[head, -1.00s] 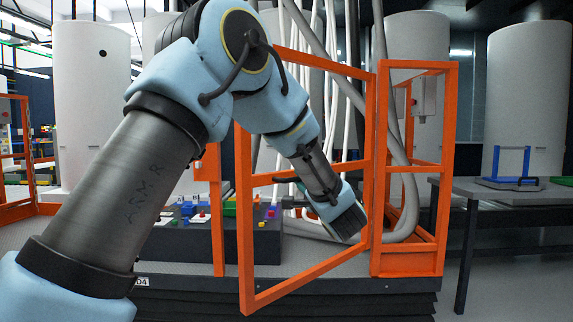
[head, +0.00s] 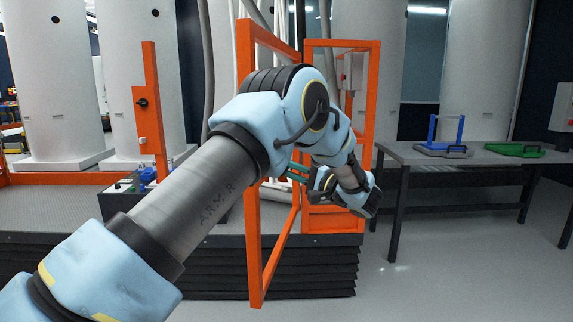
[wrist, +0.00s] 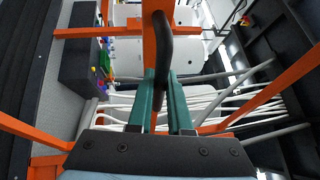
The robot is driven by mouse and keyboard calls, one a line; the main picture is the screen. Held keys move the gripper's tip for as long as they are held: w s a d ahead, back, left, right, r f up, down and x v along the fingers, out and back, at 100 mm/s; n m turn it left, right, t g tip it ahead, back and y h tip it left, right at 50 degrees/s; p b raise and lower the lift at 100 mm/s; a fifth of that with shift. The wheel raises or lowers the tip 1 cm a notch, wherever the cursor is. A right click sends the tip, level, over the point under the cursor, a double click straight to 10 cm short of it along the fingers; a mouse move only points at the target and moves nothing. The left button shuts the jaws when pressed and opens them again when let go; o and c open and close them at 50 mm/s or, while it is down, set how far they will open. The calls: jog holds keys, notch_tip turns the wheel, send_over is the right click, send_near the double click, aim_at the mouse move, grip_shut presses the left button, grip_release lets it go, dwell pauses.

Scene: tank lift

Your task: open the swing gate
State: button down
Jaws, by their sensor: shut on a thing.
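The swing gate (head: 252,240) is an orange frame in the head view. It stands out from the platform toward me, seen nearly edge-on, with a wide gap between it and the orange latch post (head: 152,100) on the left. My gripper (head: 298,172) is at the gate's mid height, partly hidden behind my arm. In the wrist view, the green fingers of my gripper (wrist: 163,95) are closed around a black handle (wrist: 164,40) in front of an orange gate bar. The exact contact at the fingertips is partly hidden.
The platform deck (head: 50,205) lies beyond the gap, with a dark box (head: 120,200) near the latch post. A fixed orange rail panel (head: 370,110) stands right of the gate. A grey table (head: 480,158) is farther right. The floor before it is clear.

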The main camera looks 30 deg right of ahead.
jog(key=shift+d, duration=0.1)
jog(key=c, duration=0.8)
grip_release()
jog(key=shift+c, duration=0.2)
jog(key=b+v, duration=0.1)
jog(key=v, duration=0.9)
jog(key=shift+s+d, duration=0.2)
jog(key=shift+s, duration=0.15)
